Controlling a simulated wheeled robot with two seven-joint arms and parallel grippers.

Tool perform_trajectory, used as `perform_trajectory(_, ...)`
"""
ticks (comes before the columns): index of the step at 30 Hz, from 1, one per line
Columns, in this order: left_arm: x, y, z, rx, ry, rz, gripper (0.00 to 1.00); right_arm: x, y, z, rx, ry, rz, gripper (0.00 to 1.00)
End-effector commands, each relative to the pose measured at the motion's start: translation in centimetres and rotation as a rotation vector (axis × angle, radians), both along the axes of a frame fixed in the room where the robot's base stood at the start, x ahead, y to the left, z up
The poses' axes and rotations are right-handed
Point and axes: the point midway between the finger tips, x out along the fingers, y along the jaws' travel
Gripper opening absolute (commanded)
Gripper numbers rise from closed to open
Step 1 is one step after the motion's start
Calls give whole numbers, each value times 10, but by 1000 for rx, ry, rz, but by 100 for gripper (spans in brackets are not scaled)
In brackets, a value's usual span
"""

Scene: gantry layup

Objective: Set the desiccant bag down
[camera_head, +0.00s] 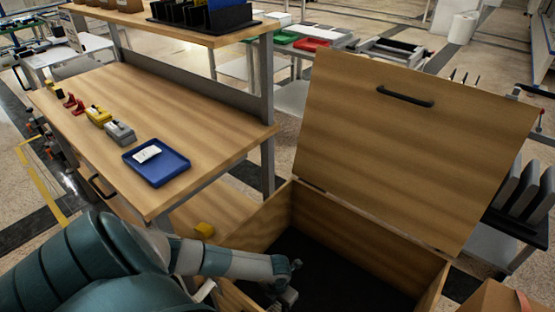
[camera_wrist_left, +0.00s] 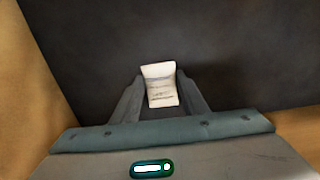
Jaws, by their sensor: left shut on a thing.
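My left gripper (camera_wrist_left: 158,88) is shut on the desiccant bag (camera_wrist_left: 160,82), a small white packet with printed lines, in the left wrist view. The bag stands out between the fingers over a dark floor. In the head view my left gripper (camera_head: 287,294) reaches down inside an open wooden chest (camera_head: 262,222); the bag cannot be made out there. The chest's lid (camera_head: 405,150) stands raised, with a black handle. I cannot tell whether the bag touches the chest's dark floor (camera_head: 340,270). My right gripper is not in view.
A wooden workbench (camera_head: 190,105) stands at the left, with a blue tray (camera_head: 178,174) holding a white item. A grey block (camera_head: 120,133), a yellow block (camera_head: 98,116) and red items lie beside it. The chest's walls surround my left gripper; its floor looks clear to the right.

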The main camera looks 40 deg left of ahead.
Motion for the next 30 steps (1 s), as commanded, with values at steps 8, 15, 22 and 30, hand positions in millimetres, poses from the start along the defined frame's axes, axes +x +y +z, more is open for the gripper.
perform_trajectory(8, 0, 0, -1, 0, 0, 0, 59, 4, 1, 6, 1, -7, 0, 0)
perform_trajectory(15, 0, 0, -1, 0, 0, 0, 59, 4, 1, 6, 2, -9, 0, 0)
perform_trajectory(22, 0, 0, 10, -1, -1, 0, 59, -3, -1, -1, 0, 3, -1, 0)
perform_trajectory(30, 0, 0, 51, 0, -2, -3, 59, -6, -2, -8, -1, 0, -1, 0)
